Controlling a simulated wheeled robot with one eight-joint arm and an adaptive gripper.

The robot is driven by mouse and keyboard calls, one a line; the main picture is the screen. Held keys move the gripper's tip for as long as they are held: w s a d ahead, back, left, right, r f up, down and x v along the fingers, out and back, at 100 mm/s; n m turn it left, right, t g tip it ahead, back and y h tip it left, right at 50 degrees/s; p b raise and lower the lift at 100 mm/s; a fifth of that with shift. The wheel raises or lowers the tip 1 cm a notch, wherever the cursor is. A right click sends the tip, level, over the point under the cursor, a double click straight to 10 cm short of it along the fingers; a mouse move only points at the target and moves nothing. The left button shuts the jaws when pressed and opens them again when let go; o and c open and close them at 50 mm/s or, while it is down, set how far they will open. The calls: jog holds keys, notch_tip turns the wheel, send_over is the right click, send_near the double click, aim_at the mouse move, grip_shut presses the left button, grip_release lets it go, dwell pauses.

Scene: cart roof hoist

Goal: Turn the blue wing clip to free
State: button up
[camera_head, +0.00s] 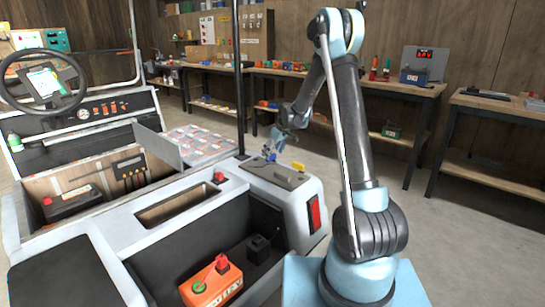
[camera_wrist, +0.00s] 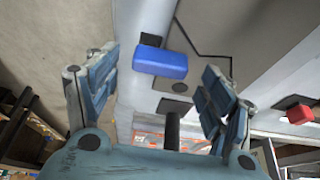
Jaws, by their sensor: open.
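The blue wing clip (camera_head: 270,156) sits on the grey plate (camera_head: 262,174) on the cart's rear corner. In the wrist view the blue wing clip (camera_wrist: 160,63) is a rounded blue bar lying crosswise, with a dark square piece behind its left end. My gripper (camera_head: 275,146) is just above the clip, reaching down from the arm. In the wrist view my gripper (camera_wrist: 162,72) is open, with one finger left and one right of the clip. Gaps show on both sides, and no contact is visible.
A yellow clip (camera_head: 298,166) stands right of the blue one, and a red knob (camera_head: 219,177) left of it. A dark upright post (camera_head: 240,80) rises close to my gripper. An orange battery (camera_head: 211,284) sits in the open bay. Workbenches (camera_head: 410,88) line the back.

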jog(key=shift+x, duration=0.95)
jog(key=shift+c, duration=0.6)
jog(key=c, duration=0.9)
jog(key=shift+c, duration=0.2)
